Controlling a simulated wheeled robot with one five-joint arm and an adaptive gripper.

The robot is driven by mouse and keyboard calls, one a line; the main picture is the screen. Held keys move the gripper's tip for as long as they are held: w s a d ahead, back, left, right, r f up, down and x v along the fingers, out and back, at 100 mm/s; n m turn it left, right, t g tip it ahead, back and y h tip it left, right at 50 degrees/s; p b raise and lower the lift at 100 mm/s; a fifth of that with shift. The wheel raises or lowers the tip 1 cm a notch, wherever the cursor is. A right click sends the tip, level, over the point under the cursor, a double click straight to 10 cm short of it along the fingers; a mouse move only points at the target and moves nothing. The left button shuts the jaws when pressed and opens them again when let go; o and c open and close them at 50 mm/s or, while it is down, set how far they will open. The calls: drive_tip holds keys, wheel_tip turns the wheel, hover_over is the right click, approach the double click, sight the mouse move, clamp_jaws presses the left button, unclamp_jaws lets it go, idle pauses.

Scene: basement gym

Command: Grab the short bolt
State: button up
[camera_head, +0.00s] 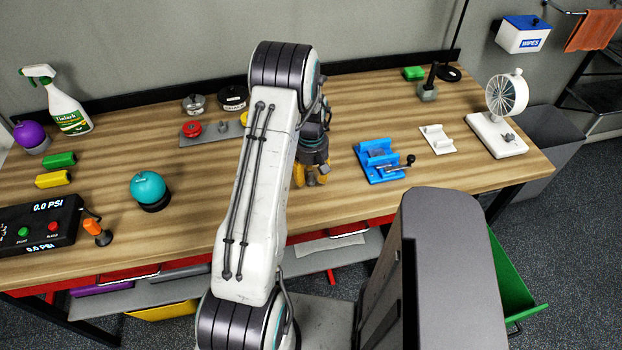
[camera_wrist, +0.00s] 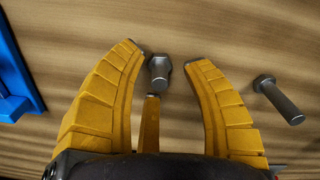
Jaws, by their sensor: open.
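My gripper (camera_wrist: 163,60) is open, with its yellow fingers spread low over the wooden bench. A narrow yellow piece (camera_wrist: 150,122) shows just below the bolt. A longer grey bolt (camera_wrist: 280,101) lies outside the right finger. In the head view my gripper (camera_head: 311,174) is partly behind my arm, and I cannot make out the bolts there.
A blue vise-like fixture (camera_head: 378,158) stands right of my gripper; its edge shows in the wrist view (camera_wrist: 14,75). A white bracket (camera_head: 437,139) and a fan (camera_head: 499,120) are further right. A grey tray (camera_head: 216,134) with knobs and a teal ball (camera_head: 147,187) are left.

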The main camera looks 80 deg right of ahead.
clamp_jaws()
idle(0.5)
drive_tip(key=shift+r, duration=0.15)
